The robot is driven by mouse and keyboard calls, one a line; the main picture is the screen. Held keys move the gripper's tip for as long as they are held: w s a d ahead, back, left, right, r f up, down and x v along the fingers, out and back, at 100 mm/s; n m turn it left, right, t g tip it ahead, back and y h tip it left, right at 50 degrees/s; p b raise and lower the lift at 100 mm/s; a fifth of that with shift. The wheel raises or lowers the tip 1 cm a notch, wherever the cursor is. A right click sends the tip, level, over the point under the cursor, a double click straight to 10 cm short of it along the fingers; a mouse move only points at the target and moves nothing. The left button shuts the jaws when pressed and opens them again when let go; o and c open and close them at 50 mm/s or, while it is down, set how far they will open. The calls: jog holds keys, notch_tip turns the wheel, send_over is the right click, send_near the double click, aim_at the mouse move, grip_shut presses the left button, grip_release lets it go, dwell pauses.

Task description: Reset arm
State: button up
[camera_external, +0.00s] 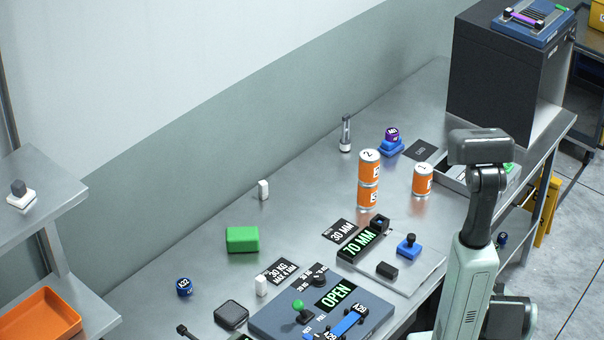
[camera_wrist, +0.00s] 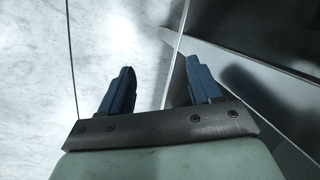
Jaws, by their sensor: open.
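My gripper (camera_wrist: 160,72) is open in the wrist view. Its two dark blue fingers are spread wide, with nothing between them. Below the fingers are pale floor with dark joint lines and a grey metal edge. In the external view my arm rises at the right, in front of the workbench (camera_external: 205,265). I cannot make out the gripper's fingers there.
Orange numbered cans (camera_external: 368,165) stand mid-bench, two of them stacked. A control panel reading OPEN (camera_external: 275,312), a 70 MM display unit (camera_external: 362,243) and a green block (camera_external: 242,239) are nearer. A dark cabinet (camera_external: 500,85) stands at the far end.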

jog(key=s+a+f+n+g+h, duration=0.1)
jog(key=s+a+n+g, duration=0.1)
jog(key=s, duration=0.8)
jog(key=s+a+f+n+g+h, duration=0.1)
jog(key=s+a+n+g, duration=0.1)
jog(key=s, duration=0.9)
jog(key=shift+s+a+g+h, duration=0.15)
jog(key=shift+a+g+h, duration=0.15)
jog(key=shift+a+g, duration=0.65)
